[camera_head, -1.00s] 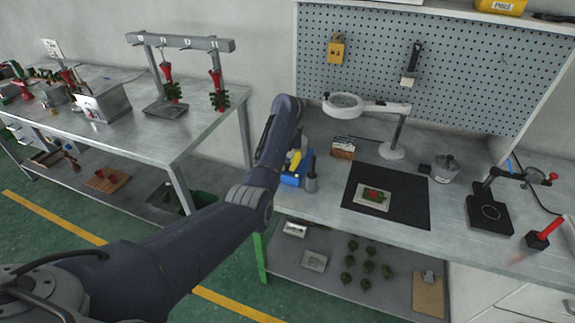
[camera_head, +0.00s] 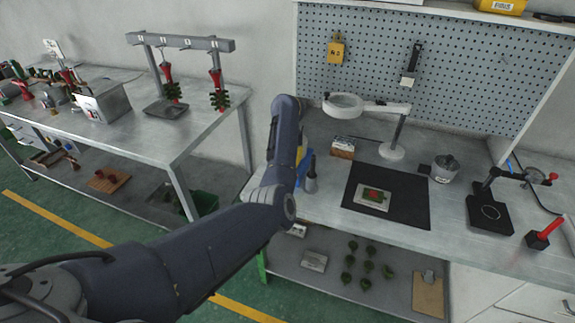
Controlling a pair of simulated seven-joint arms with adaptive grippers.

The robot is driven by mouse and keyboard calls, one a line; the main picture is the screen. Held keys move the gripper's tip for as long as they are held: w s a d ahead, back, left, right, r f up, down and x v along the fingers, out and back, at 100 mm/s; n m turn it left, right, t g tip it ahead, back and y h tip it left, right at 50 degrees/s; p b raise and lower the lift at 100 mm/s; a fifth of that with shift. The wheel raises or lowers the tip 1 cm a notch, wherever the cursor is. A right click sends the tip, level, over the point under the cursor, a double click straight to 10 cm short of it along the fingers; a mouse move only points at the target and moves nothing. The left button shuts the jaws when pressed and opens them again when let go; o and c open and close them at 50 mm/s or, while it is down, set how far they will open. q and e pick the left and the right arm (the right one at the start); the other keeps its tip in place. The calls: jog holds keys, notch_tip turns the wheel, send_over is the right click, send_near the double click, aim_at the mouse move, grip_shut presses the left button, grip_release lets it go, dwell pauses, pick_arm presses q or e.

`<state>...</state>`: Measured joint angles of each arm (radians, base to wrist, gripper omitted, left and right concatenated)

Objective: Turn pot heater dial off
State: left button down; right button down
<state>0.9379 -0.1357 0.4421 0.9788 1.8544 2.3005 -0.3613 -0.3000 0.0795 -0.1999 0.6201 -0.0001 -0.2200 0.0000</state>
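A small silver pot with a lid (camera_head: 445,167) stands on the right bench, right of the black mat. A dark part (camera_head: 425,170) juts from its left side; whether this is the heater dial is too small to tell. A silver box-shaped unit (camera_head: 103,101) stands on the left table; no dial setting can be read on it. My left arm rises from the lower left, and its visible upper end is in front of the wall between the two benches. No fingers of my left gripper show. My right gripper is out of the picture.
The right bench (camera_head: 390,232) holds a black mat (camera_head: 412,208), a magnifier lamp (camera_head: 392,151), a black stand (camera_head: 490,215) and a red-handled tool (camera_head: 546,232). A blue object (camera_head: 304,163) is partly behind my arm. A rack (camera_head: 185,44) stands on the left table.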

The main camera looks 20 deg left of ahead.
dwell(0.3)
pick_arm(q)
jog(key=c, duration=1.1)
grip_release()
notch_tip(320, 180, up, 12)
